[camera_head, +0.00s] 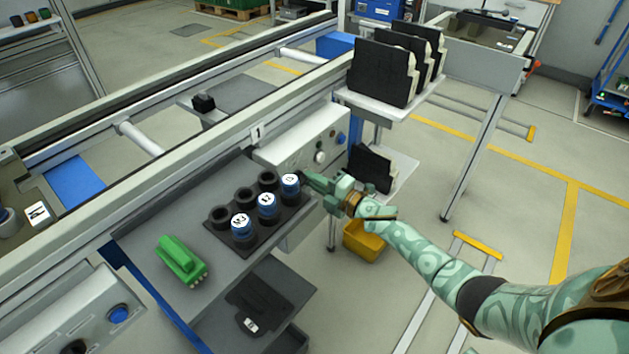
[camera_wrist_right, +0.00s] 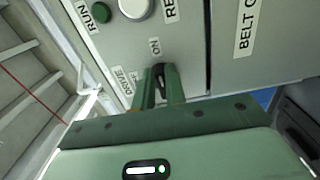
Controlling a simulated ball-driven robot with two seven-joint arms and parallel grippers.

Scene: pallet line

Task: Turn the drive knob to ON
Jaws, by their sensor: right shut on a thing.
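The drive knob (camera_wrist_right: 158,69) is a small dark knob on the light grey control panel (camera_wrist_right: 190,62), beside the labels DRIVE and ON. My right gripper (camera_wrist_right: 158,80) is shut on the knob in the right wrist view, with one green finger on each side. The fingers hide much of the knob, and I cannot tell which way it points. In the head view my right gripper (camera_head: 306,178) reaches in from the right to the front of the control box (camera_head: 300,138); the knob is hidden there. My left gripper is not in view.
A black holder (camera_head: 262,237) with blue-and-white capped pieces stands close left of my right gripper. A green part (camera_head: 180,258) lies on the grey worktop (camera_head: 150,238). A green RUN button (camera_wrist_right: 101,13) and a white button (camera_wrist_right: 134,6) sit near the knob.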

